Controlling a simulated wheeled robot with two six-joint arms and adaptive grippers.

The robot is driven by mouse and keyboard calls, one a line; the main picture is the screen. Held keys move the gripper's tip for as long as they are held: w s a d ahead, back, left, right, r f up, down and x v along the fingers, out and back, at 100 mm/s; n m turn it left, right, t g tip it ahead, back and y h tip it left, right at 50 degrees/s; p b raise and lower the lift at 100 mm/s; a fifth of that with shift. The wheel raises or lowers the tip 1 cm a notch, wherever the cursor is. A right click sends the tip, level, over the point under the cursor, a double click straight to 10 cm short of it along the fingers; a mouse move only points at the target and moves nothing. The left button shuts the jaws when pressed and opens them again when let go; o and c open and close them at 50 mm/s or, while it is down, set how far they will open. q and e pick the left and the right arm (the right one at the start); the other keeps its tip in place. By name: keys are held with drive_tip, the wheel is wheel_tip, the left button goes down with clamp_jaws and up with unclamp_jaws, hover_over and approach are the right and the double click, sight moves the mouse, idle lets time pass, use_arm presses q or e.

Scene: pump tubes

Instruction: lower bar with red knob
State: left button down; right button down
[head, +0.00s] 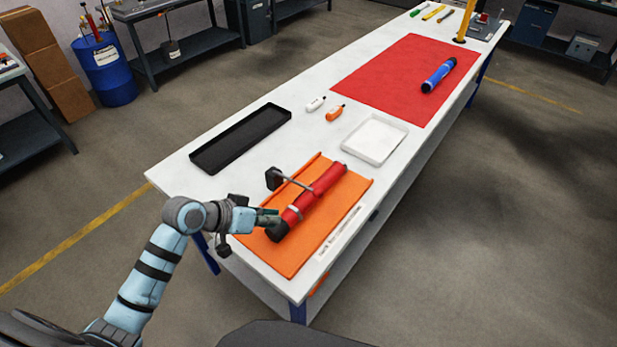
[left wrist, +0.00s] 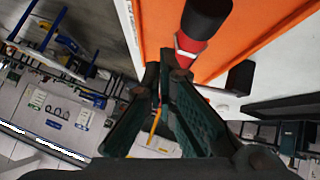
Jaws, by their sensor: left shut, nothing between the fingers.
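A red tube (head: 316,197) with black ends and a pale band lies on an orange mat (head: 300,258). A thin grey bar (head: 296,184) runs from a black block (head: 272,179) at the mat's left edge to the tube. I cannot make out a separate red knob. My left gripper (head: 277,217) is shut and empty beside the tube's near end; whether it touches is unclear. In the left wrist view its dark green fingers (left wrist: 163,72) point toward the tube's black end (left wrist: 205,18). The black block (left wrist: 240,78) shows there too. My right gripper is out of view.
A black tray (head: 191,158) and a white tray (head: 401,154) lie beyond the orange mat on the white table (head: 168,172). A red mat (head: 400,75) with a blue tube (head: 438,75) lies farther back.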

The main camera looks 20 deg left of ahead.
sight(316, 189)
use_arm(q)
drive_tip(key=w+a+r+t+h, duration=0.2)
drive_tip(key=w+r, duration=0.5)
drive_tip(key=r, duration=0.1)
drive_tip(key=s+f+x, duration=0.2)
drive_tip(key=x, duration=1)
drive_tip(key=shift+w+d+f+n, duration=0.2)
drive_tip(key=shift+d+n, duration=0.1)
drive_tip(key=shift+d, duration=0.15)
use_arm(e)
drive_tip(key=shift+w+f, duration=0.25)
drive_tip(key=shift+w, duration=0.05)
